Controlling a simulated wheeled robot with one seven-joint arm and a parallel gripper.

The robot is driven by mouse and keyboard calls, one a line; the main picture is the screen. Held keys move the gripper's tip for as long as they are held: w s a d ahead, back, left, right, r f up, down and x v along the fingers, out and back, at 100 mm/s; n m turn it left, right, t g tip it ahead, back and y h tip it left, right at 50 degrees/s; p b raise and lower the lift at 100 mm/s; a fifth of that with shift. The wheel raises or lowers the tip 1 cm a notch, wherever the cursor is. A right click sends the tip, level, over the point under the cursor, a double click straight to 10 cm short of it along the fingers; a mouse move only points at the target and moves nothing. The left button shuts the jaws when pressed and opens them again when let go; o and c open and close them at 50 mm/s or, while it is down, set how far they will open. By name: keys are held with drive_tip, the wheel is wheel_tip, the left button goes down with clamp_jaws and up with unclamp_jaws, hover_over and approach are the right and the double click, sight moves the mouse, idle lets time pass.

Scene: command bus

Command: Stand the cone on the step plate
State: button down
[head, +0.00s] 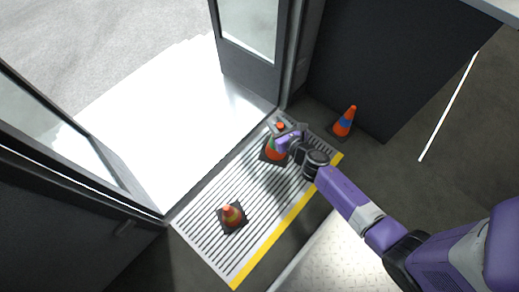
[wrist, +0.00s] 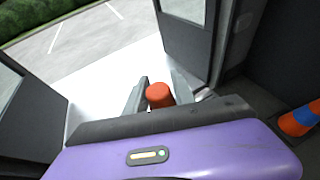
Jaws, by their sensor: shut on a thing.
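The step plate (head: 262,222) is a striped ribbed panel with a yellow edge at the open doorway. In the wrist view the cone's orange top (wrist: 158,95) sits between my gripper's fingers (wrist: 153,99). Its dark square base is over the plate and looks level; I cannot tell whether it touches. The cone looks upright, its upper part partly hidden by my gripper.
An orange cone with a yellow band (head: 232,215) stands on the plate's near left part. A blue-banded orange cone (head: 343,122) stands on the dark floor just right of the plate; it also shows in the wrist view (wrist: 300,119). Open door leaves (head: 248,62) flank the bright doorway.

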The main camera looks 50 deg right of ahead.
drive_tip(key=shift+s+d+f, duration=0.35)
drive_tip(key=shift+d+f, duration=0.15)
drive_tip(key=shift+f, duration=0.05)
wheel_tip(320, 180, down, 20)
drive_tip(key=b, duration=1.5)
drive_tip(key=shift+b, duration=0.35)
drive_tip(key=shift+f, duration=0.2)
drive_tip(key=c, duration=1.1)
unclamp_jaws()
drive_tip(key=shift+o, duration=0.2)
